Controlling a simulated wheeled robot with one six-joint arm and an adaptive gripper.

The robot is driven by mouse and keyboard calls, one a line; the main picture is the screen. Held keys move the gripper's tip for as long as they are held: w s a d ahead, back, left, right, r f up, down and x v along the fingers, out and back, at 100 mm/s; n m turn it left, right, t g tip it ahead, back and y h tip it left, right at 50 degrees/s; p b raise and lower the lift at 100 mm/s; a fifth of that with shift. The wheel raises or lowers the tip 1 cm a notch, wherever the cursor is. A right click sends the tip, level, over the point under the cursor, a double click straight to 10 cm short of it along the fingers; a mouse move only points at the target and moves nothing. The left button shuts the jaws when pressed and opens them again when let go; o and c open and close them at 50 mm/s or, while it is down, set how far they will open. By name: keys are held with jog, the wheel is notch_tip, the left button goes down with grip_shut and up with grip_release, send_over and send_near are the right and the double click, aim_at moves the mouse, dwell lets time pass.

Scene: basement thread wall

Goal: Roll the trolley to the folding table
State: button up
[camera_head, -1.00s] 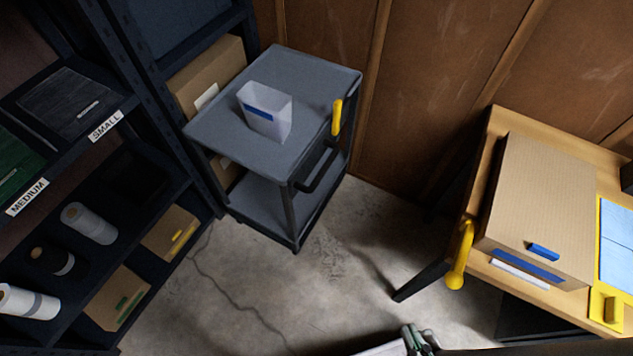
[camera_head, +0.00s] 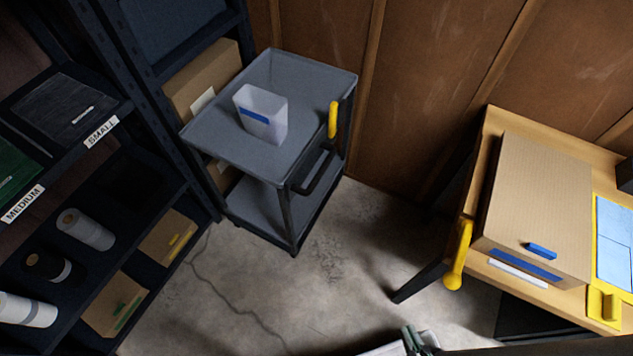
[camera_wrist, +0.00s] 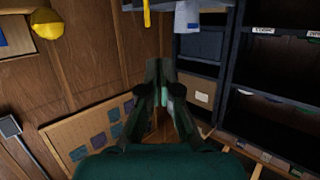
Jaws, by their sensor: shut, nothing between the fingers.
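The grey two-shelf trolley (camera_head: 225,150) stands upright at the back wall, beside the dark shelving, in the head view. It has a yellow grip (camera_head: 333,120) and a dark bar (camera_head: 318,175) on its right side. A pale bin with a blue label (camera_head: 263,112) stands on its top. The wooden-topped table (camera_head: 480,262) is at the right, apart from the trolley, with bare floor between. My gripper (camera_head: 412,332) shows partly at the bottom edge, well short of the trolley. In the wrist view my gripper (camera_wrist: 166,66) is shut and empty.
A large cardboard box (camera_head: 540,205) and a yellow-framed blue panel (camera_head: 612,240) are on the table. A yellow handle (camera_head: 458,255) is at its left edge. Dark shelving (camera_head: 150,110) with rolls and boxes fills the left. The cracked concrete floor (camera_head: 310,270) in the middle is clear.

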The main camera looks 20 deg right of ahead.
jog(key=o, duration=0.4)
jog(key=shift+f, duration=0.1)
jog(key=o, duration=0.4)
jog(key=w+f+m, duration=0.1)
jog(key=w+f, duration=0.1)
jog(key=f, duration=0.1)
jog(key=w+f+m, duration=0.2)
jog(key=f, duration=0.2)
jog(key=w+d+f+m+g+h, duration=0.1)
jog(key=w+f+m, duration=0.1)
jog(key=w+f, duration=0.1)
jog(key=shift+d+f, duration=0.1)
jog(key=shift+f, duration=0.25)
jog(key=shift+c, duration=0.2)
jog(key=m+y, duration=0.7)
jog(key=m, duration=0.1)
send_near(322, 171)
jog(key=f, duration=0.2)
jog(key=shift+t, duration=0.4)
jog(key=x, duration=1)
jog(key=shift+w+r, duration=0.2)
jog(key=shift+w, duration=0.05)
grip_shut()
